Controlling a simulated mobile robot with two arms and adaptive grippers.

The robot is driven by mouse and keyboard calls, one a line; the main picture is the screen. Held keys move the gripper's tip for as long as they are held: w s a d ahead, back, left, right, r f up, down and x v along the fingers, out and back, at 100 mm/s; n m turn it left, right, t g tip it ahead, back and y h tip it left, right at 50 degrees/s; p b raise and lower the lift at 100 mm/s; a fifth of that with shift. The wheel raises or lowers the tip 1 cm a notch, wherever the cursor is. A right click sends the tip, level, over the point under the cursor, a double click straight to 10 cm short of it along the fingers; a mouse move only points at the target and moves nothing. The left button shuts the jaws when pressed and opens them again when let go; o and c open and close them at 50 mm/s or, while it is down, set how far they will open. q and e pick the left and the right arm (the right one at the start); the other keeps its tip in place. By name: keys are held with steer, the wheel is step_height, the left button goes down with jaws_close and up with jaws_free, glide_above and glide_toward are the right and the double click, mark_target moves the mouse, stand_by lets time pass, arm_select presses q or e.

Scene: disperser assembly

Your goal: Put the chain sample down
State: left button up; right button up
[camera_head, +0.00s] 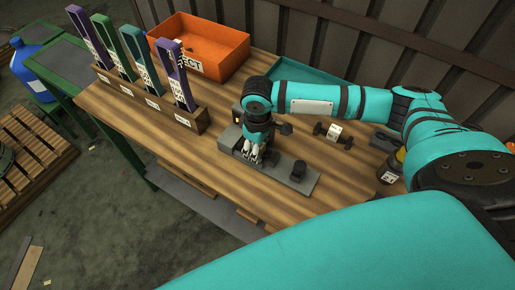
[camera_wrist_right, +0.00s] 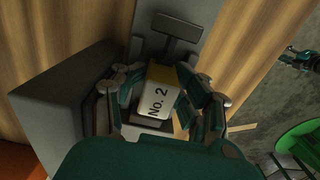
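The chain sample with a white and yellow "No. 2" tag (camera_wrist_right: 158,97) sits between the fingers of my right gripper (camera_wrist_right: 165,108) in the right wrist view. The fingers close on its sides, and most of the sample below the tag is hidden. In the head view my right gripper (camera_head: 259,156) points down over the grey fixture (camera_head: 302,183) on the bench. Whether the sample touches the fixture cannot be told. A gripper-like part, seemingly my left gripper (camera_wrist_right: 299,56), shows small at the right edge of the wrist view; its finger opening is unclear.
A dark dumbbell-shaped piece with a white tag (camera_head: 334,133) lies right of the fixture. A dark post (camera_head: 299,170) stands on the fixture's right part. Behind are an orange bin (camera_head: 222,57), a teal tray (camera_head: 325,70) and a wooden rack (camera_head: 150,103) with several coloured holders.

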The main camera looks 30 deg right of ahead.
steer(key=r, duration=0.3)
steer(key=w+r, duration=0.1)
steer(key=r, duration=0.1)
steer(key=shift+w+d+r, duration=0.1)
steer(key=shift+r, duration=0.3)
steer(key=r, duration=0.1)
steer(key=s+r, duration=0.1)
steer(key=r, duration=0.2)
steer(key=shift+s+r+b, duration=0.1)
steer(key=shift+s+b, duration=0.2)
steer(key=shift+b, duration=0.05)
steer(key=shift+w+r, duration=0.2)
steer(key=shift+r, duration=0.85)
steer(key=shift+w+r, duration=0.2)
steer(key=shift+r, duration=0.05)
arm_select(q)
steer(key=shift+w+d+f, duration=0.1)
steer(key=shift+w+f, duration=0.05)
steer(key=shift+f, duration=0.45)
arm_select(e)
steer(key=shift+s+r, duration=0.2)
steer(key=shift+r, duration=0.1)
steer(key=shift+w, duration=0.1)
steer(key=shift+f, duration=0.1)
